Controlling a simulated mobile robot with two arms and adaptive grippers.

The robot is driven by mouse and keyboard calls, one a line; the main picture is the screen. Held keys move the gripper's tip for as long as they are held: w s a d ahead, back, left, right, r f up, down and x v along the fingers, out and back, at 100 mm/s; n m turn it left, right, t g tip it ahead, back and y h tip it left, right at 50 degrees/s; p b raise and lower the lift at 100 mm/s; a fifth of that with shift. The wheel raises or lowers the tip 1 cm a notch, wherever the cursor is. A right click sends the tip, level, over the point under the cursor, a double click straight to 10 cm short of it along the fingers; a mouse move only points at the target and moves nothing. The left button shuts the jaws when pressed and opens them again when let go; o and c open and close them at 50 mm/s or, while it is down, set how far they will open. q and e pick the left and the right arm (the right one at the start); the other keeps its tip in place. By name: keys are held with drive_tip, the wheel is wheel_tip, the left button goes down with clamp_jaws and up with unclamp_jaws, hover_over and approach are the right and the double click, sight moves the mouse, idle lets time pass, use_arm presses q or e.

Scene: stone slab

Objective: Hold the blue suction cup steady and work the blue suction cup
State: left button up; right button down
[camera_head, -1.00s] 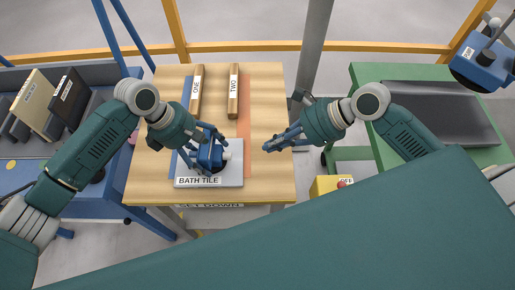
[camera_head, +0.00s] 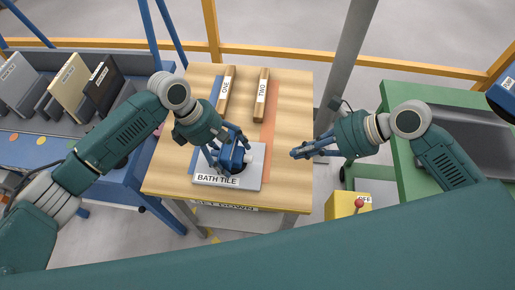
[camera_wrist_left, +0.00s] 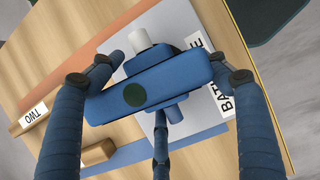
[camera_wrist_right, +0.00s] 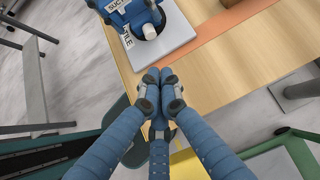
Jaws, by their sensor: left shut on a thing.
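The blue suction cup (camera_head: 238,159) stands on the grey slab labelled BATH TILE (camera_head: 252,183). My left gripper (camera_head: 224,160) is shut on the suction cup from above. In the left wrist view its fingers lie on either side of the cup's blue body (camera_wrist_left: 150,88), and a white knob (camera_wrist_left: 139,40) sticks out of one side. The right wrist view shows the cup (camera_wrist_right: 130,14) with its dark round base on the tile and the white knob facing my right gripper. My right gripper (camera_head: 298,153) is empty, fingertips together, above the table's right edge and apart from the cup.
Wooden blocks labelled ONE (camera_head: 226,92) and TWO (camera_head: 261,97) lie at the back of the wooden table (camera_head: 182,170). A yellow box with a red-knobbed lever (camera_head: 348,207) stands right of the table front. A green table (camera_head: 400,180) is at right, a blue rack (camera_head: 110,150) at left.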

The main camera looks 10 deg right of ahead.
sight(248, 159)
idle(0.4)
drive_tip(key=shift+s+d+r, duration=0.1)
drive_tip(key=shift+s+d, duration=0.2)
drive_tip(key=shift+d, duration=0.6)
drive_tip(key=x, duration=1)
drive_tip(key=shift+a, duration=0.2)
drive_tip(key=shift+w+a, duration=0.2)
drive_tip(key=shift+a, duration=0.35)
drive_tip(key=shift+w+a, duration=0.25)
drive_tip(key=shift+a, duration=0.35)
drive_tip(key=shift+w+a, duration=0.25)
drive_tip(key=shift+a, duration=0.35)
